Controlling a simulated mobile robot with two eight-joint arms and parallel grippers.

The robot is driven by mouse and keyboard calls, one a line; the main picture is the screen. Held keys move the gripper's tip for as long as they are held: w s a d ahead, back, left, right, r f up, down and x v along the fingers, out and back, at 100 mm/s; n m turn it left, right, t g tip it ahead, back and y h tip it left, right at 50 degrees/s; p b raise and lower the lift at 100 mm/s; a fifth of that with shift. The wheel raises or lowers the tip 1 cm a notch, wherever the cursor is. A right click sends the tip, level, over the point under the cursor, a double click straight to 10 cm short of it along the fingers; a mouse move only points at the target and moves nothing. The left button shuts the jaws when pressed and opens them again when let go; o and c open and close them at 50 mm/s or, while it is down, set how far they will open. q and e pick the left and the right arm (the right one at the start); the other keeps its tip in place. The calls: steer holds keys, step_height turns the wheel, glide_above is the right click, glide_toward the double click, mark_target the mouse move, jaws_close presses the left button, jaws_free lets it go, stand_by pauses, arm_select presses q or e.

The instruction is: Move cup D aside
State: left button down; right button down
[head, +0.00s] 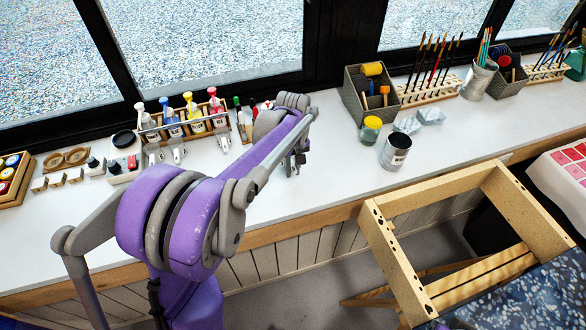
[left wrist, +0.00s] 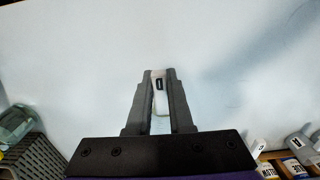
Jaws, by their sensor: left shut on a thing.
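My left gripper (head: 293,167) is low over the white counter, right of the bottle rack in the head view. In the left wrist view, the gripper (left wrist: 160,75) is shut on a small white cup (left wrist: 159,100) with a dark label. The label is too small to read, so I cannot tell its letter. My arm and fingers mostly hide this cup in the head view. Other small pale cups with dark marks (head: 222,143) stand in front of the bottle rack. My right gripper is in neither view.
The bottle rack (head: 190,128) with coloured bottles stands left of my gripper. A wooden frame (head: 400,260) lies in front.

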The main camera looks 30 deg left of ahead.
arm_select(q)
steer(key=shift+f+b, duration=0.4)
steer(key=shift+f, duration=0.2)
steer(key=c, duration=0.7)
jaws_free()
steer(key=shift+c, duration=0.2)
